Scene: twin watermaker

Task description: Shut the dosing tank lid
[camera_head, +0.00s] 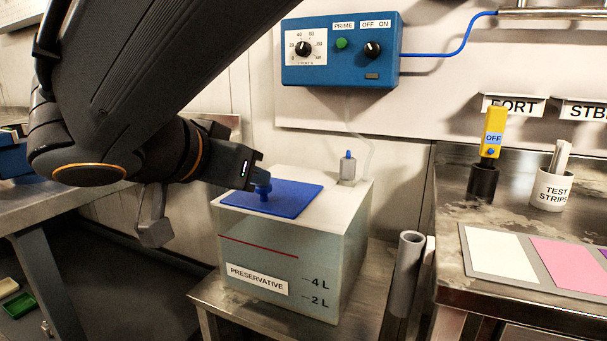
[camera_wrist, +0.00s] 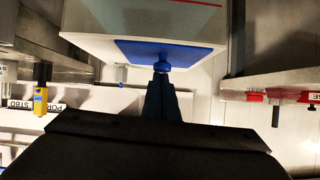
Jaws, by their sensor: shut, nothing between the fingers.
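The dosing tank (camera_head: 290,262) is a translucent box labelled PRESERVATIVE, standing on a low metal stand. Its blue lid (camera_head: 285,203) lies flat on the tank's top, with a blue knob (camera_head: 263,190) near its left side. The lid looks closed. My gripper (camera_head: 258,180) is shut and empty, with its fingertips right at the knob. In the wrist view the shut fingers (camera_wrist: 160,84) reach to the knob (camera_wrist: 161,62), with the blue lid (camera_wrist: 135,50) behind it. I cannot tell whether the fingertips touch the knob.
A blue dosing pump box (camera_head: 340,52) hangs on the wall above the tank. A small fitting (camera_head: 347,168) with a tube stands at the tank's back right corner. A grey pipe (camera_head: 406,270) stands to the right, beside a metal bench (camera_head: 455,215) holding a test-strip cup (camera_head: 551,190).

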